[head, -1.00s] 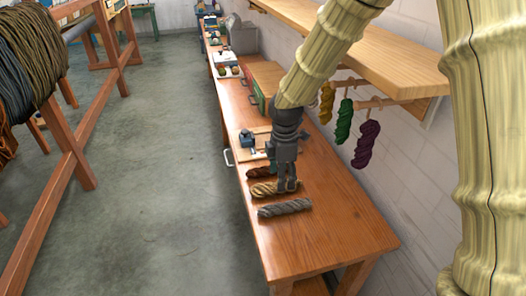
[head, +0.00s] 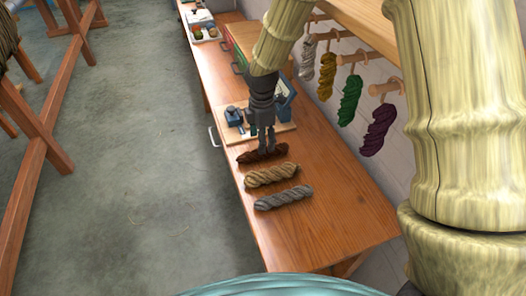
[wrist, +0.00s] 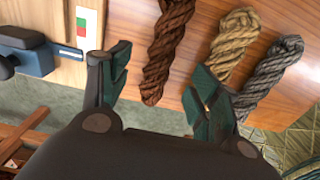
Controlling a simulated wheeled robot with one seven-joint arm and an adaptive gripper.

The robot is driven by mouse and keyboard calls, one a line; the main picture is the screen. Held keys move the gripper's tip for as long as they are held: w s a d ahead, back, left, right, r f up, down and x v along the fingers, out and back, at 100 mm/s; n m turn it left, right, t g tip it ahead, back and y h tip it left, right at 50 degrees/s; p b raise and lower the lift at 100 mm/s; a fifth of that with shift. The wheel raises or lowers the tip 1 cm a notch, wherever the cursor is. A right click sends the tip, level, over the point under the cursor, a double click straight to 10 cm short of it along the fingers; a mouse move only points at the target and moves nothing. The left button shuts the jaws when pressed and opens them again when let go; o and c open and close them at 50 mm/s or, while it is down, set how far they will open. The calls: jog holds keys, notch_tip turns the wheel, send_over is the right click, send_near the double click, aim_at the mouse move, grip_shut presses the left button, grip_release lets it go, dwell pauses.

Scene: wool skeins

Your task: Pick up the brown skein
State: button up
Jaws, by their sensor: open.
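The brown skein (head: 250,156) lies on the wooden bench, the farthest of a row of three skeins in the head view. It also shows in the wrist view (wrist: 168,45), where it lies between the lines of my two fingers. My gripper (head: 266,150) points down over the brown skein and hides part of it. In the wrist view my gripper (wrist: 160,85) is open, its fingers spread on either side of the brown skein with nothing held. I cannot tell the exact height of the fingertips above the bench.
A tan skein (head: 271,175) and a grey skein (head: 284,198) lie nearer on the bench (head: 310,235). A board with a blue device (head: 235,116) stands just beyond the brown skein. Several skeins, including a purple one (head: 378,130), hang from wall pegs at right.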

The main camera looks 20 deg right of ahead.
jog(key=shift+s+d+f+p, duration=0.15)
jog(key=shift+f+p, duration=0.15)
jog(key=shift+f, duration=0.55)
jog(key=shift+f+p, duration=0.5)
jog(key=shift+f, duration=1.55)
jog(key=c, duration=1.1)
